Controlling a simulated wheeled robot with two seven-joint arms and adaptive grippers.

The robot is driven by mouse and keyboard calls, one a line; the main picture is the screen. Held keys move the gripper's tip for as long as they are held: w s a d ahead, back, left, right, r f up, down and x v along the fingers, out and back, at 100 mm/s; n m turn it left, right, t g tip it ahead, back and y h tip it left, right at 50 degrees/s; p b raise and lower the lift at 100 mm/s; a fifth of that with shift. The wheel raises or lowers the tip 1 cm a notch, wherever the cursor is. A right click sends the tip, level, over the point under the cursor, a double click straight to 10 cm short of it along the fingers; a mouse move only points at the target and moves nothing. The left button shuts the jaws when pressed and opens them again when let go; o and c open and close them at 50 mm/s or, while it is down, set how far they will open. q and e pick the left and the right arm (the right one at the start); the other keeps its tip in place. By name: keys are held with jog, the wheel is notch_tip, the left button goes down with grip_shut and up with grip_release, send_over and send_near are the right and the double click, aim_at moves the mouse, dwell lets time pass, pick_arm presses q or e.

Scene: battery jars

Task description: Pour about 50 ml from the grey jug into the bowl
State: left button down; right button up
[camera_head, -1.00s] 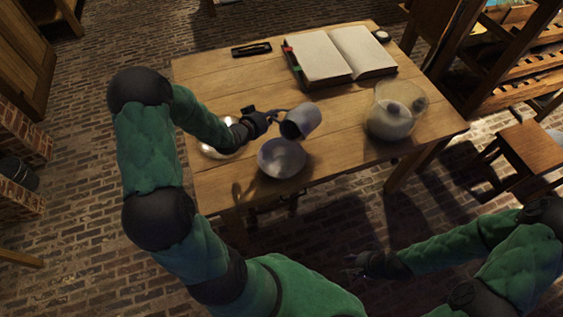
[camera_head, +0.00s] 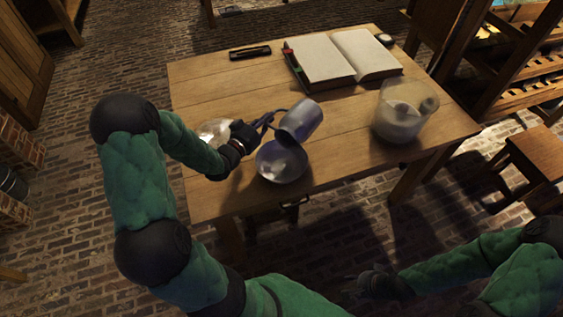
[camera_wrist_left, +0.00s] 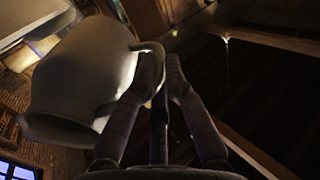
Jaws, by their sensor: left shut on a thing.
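The grey jug (camera_head: 302,121) is tilted, its mouth pointing down and left over the bowl (camera_head: 281,162). The bowl stands on the table near its front edge, and its inside looks pale; I cannot tell how much is in it. My left gripper (camera_head: 262,124) is shut on the jug's handle, left of the jug. In the left wrist view the jug (camera_wrist_left: 85,75) fills the left side, with the gripper's fingers (camera_wrist_left: 160,85) at its handle. No stream is clearly visible. My right gripper (camera_head: 358,284) is low at the front, away from the table; its jaw state is unclear.
A glass jar (camera_head: 405,112) with pale contents stands at the table's right. An open book (camera_head: 340,57) and a dark slim object (camera_head: 250,53) lie at the back. A shiny round dish (camera_head: 214,131) sits behind my left wrist. The table's front right is clear.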

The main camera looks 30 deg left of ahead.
pick_arm(q)
jog(key=shift+s+f+b, duration=0.1)
jog(key=shift+b, duration=0.25)
jog(key=shift+t, duration=0.3)
jog(key=shift+s+f+t, duration=0.1)
jog(key=shift+f+t, duration=0.05)
jog(key=shift+t, duration=0.25)
dwell(0.5)
jog(key=shift+s+a+t+b, duration=0.1)
jog(key=shift+s+t+b, duration=0.1)
jog(key=shift+t+b, duration=0.25)
dwell(0.8)
jog(key=shift+w+g, duration=0.35)
jog(key=shift+g, duration=0.4)
jog(key=g+p, duration=0.1)
jog(key=p, duration=0.1)
jog(key=r+g+p, duration=0.1)
jog(key=p, duration=0.2)
jog(key=shift+w+r, duration=0.1)
jog(key=shift+w, duration=0.25)
jog(key=shift+p, duration=0.3)
